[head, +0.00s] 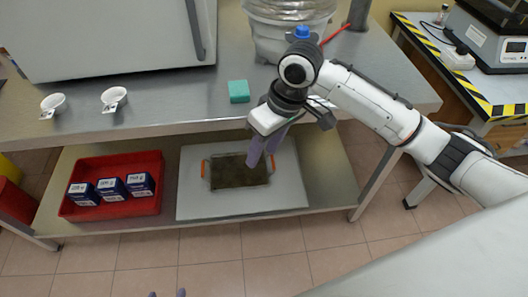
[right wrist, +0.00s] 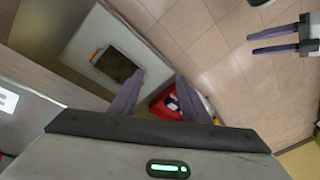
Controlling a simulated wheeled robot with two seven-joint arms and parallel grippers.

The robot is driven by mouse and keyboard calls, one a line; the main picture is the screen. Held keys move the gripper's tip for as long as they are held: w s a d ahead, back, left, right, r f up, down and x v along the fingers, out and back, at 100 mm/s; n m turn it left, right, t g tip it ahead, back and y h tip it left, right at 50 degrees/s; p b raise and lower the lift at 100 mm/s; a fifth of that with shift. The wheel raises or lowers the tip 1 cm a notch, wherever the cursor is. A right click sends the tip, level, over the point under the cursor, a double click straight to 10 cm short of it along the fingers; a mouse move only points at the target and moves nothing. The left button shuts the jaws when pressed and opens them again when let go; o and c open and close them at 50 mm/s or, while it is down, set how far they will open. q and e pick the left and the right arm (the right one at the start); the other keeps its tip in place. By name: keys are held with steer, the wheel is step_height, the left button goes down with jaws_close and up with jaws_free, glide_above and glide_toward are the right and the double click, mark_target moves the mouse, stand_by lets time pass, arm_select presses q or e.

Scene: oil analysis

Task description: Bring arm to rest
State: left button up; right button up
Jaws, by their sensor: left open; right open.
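My right arm reaches in from the right in the head view. Its right gripper (head: 263,158) points down past the front edge of the steel table. It is open and nothing shows between its fingers, which also appear in the right wrist view (right wrist: 160,76). The fingers overlap the lower shelf in the picture; their height above it is hard to tell. My left gripper (head: 167,293) shows only its two fingertips, apart, at the bottom edge of the head view. In the right wrist view the left gripper (right wrist: 252,43) is open and empty over the floor.
The steel table (head: 170,105) carries two white cups (head: 54,103) (head: 114,97), a teal block (head: 238,91) and a clear-walled container (head: 270,35). Below are a red tray (head: 147,205) with blue boxes and a dark panel (head: 235,172) on a white board (head: 190,205). A striped-edge bench (head: 440,55) stands right.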

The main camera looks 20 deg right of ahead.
stand_by(0.5)
steer(key=s+a+f+m+t+y+p, duration=0.1)
steer(key=s+a+f+t+y, duration=0.1)
steer(key=a+f, duration=0.3)
steer(key=s+a+f+t+y, duration=0.1)
steer(key=s+a+f+t, duration=0.15)
steer(key=f, duration=0.45)
arm_select(q)
steer(key=r, duration=0.1)
steer(key=d+r, duration=0.1)
steer(key=r, duration=0.1)
steer(key=shift+w+d+r+p, duration=0.15)
steer(key=shift+w+r+p, duration=0.2)
arm_select(e)
steer(key=s+d+f+t+h, duration=0.1)
steer(key=s+d+f, duration=0.2)
steer(key=s, duration=0.3)
steer(key=s+d+f+m+t+h, duration=0.1)
steer(key=s+d+f, duration=0.2)
steer(key=s+d, duration=0.2)
steer(key=shift+s+f+m+t+h, duration=0.15)
steer(key=shift+s+m+t+h, duration=0.2)
steer(key=shift+s, duration=0.7)
